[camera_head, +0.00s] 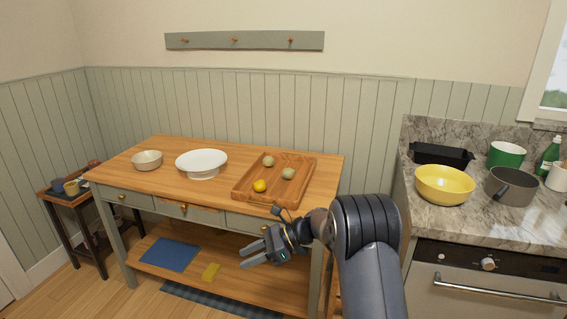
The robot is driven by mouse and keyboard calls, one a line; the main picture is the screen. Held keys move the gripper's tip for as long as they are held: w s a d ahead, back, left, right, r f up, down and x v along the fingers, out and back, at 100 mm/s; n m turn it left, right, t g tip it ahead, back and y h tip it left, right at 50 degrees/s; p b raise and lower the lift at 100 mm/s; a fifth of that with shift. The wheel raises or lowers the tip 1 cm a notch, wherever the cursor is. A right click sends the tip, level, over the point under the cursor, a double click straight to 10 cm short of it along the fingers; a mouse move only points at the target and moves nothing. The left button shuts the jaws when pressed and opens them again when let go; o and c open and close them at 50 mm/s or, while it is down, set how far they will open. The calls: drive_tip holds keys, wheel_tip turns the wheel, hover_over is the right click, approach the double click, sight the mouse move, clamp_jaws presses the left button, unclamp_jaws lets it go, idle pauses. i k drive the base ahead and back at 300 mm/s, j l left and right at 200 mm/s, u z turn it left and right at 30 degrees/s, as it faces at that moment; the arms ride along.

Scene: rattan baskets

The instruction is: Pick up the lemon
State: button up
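The lemon (260,185) is small, round and yellow. It lies at the front left inside a wooden tray (302,194) on the wooden table. Two pale green-brown round fruits, one at the back (268,160) and one at the right (288,173), share the tray and stand apart from the lemon. My gripper (254,258) is in front of the table, below and nearer than the lemon. Its fingers are spread apart and empty, pointing left.
A white footed bowl (202,163) and a small cream bowl (147,160) stand left of the tray on the table (134,179). A stone counter (425,212) with bowls and pots is at the right.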

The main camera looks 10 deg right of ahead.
sight(268, 161)
drive_tip(key=i+j+z, duration=0.15)
drive_tip(key=z, duration=0.2)
drive_tip(key=i+j+z, duration=0.55)
drive_tip(key=z, duration=0.15)
drive_tip(key=i+j, duration=0.15)
drive_tip(key=j, duration=0.15)
drive_tip(key=i+j, duration=0.2)
drive_tip(key=j, duration=0.15)
drive_tip(key=i+j+z, duration=0.1)
drive_tip(key=j, duration=0.2)
drive_tip(key=i+j, duration=0.2)
drive_tip(key=i+j+z, duration=0.1)
drive_tip(key=j, duration=0.35)
drive_tip(key=i, duration=0.05)
